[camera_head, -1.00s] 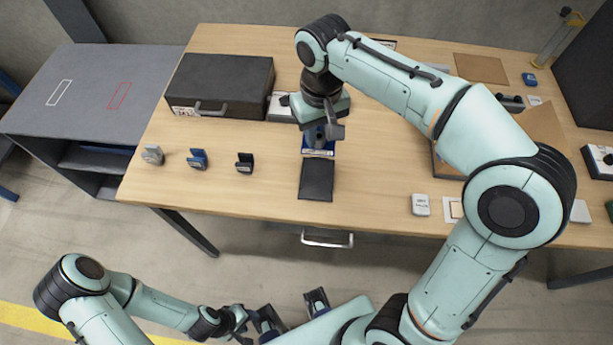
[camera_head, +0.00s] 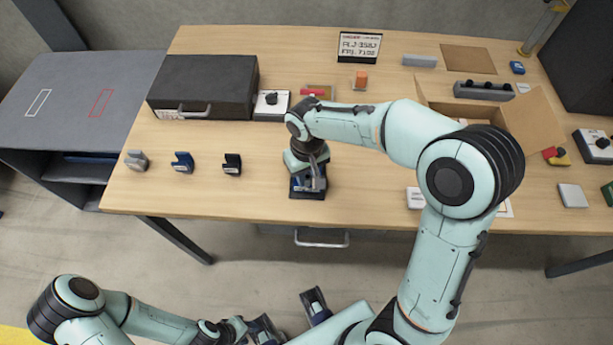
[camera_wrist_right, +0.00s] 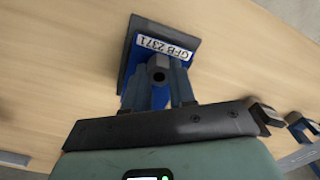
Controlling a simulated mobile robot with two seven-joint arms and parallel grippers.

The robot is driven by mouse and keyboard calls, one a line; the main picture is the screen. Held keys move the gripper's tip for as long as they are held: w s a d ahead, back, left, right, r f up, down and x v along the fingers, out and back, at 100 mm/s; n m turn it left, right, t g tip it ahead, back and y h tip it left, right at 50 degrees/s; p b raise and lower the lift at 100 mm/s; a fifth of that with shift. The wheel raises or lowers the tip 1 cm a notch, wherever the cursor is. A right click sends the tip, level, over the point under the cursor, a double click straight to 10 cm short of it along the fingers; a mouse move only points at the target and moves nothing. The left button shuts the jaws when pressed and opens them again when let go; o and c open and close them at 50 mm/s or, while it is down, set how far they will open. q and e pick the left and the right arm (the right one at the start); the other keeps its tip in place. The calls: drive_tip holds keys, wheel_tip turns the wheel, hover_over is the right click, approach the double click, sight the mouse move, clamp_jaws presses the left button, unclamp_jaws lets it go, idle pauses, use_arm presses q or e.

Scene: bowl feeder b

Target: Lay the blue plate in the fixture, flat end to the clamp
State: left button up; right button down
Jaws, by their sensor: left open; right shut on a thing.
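The blue plate (camera_wrist_right: 130,64) shows in the right wrist view with a white label reading "GFB 2371" and a grey knob on top. My right gripper (camera_wrist_right: 159,82) is shut on the knob. In the head view my right gripper (camera_head: 311,178) is over a dark rectangular pad (camera_head: 308,195), and the plate is mostly hidden. The pad (camera_wrist_right: 186,45) extends beyond the plate in the wrist view; I cannot tell if they touch. A tan piece with a red part (camera_head: 314,92) at the back may be the fixture and clamp. My left gripper (camera_head: 290,312) is open and empty, low in front of the table.
Grey (camera_head: 136,160), blue (camera_head: 182,162) and black (camera_head: 232,164) small blocks stand to the left. A black case (camera_head: 205,80) and a box with a black knob (camera_head: 271,104) are behind. An open cardboard box (camera_head: 440,105) lies behind my right arm. Table between blocks and pad is clear.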

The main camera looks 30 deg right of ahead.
sight(307, 176)
drive_tip(key=shift+f, duration=0.9)
drive_tip(key=shift+f, duration=0.15)
drive_tip(key=c, duration=0.9)
unclamp_jaws()
drive_tip(key=shift+r, duration=0.35)
wheel_tip(307, 176, up, 12)
drive_tip(key=shift+f+p, duration=0.2)
drive_tip(key=shift+p, duration=0.6)
drive_tip(key=shift+s, duration=0.1)
